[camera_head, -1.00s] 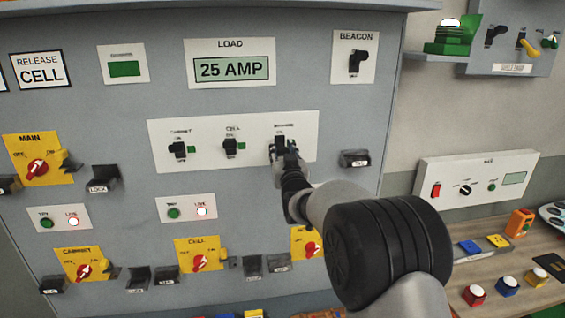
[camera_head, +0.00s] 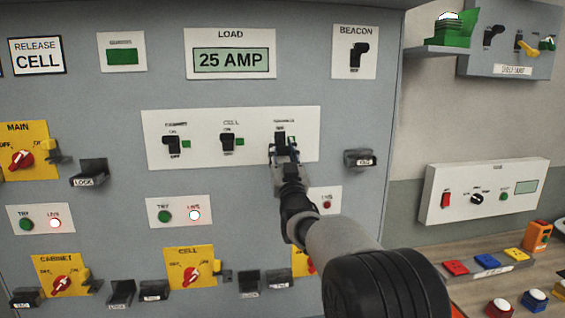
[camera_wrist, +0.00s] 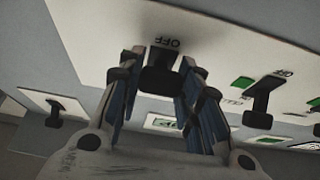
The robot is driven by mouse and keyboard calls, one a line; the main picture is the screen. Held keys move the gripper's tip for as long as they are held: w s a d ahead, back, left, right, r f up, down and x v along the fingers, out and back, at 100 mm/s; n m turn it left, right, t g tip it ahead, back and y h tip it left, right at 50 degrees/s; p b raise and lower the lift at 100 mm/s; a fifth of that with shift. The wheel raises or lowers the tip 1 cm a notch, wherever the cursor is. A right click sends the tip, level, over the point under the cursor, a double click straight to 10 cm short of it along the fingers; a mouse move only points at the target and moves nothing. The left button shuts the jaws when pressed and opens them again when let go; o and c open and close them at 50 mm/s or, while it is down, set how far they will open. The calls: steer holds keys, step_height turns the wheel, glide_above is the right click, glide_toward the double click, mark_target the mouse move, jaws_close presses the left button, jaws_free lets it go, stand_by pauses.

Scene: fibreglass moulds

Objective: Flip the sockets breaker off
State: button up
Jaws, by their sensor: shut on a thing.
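The breaker plate (camera_head: 200,155), a white panel on the grey cabinet, carries three black levers. The sockets breaker (camera_head: 280,136) is the rightmost one, with its small label above it. My gripper (camera_head: 283,152) reaches up to it from below and covers its lower part. In the wrist view, the black lever (camera_wrist: 160,74) is between the two fingers of my gripper (camera_wrist: 165,88), with an upside-down OFF label beside it. My gripper is shut on this lever. The lever's exact position is hard to tell behind the fingers.
The cell breaker (camera_head: 228,141) and cabinet breaker (camera_head: 171,143) stand to the left, each beside a green square. A lock holder (camera_head: 360,159) juts out at right. Yellow rotary switches (camera_head: 190,268) and more holders sit below. The load display (camera_head: 231,60) reads 25 AMP.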

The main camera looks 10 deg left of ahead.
stand_by(0.3)
steer(key=o, duration=1.1)
steer(key=shift+c, duration=0.2)
steer(key=v, duration=1.2)
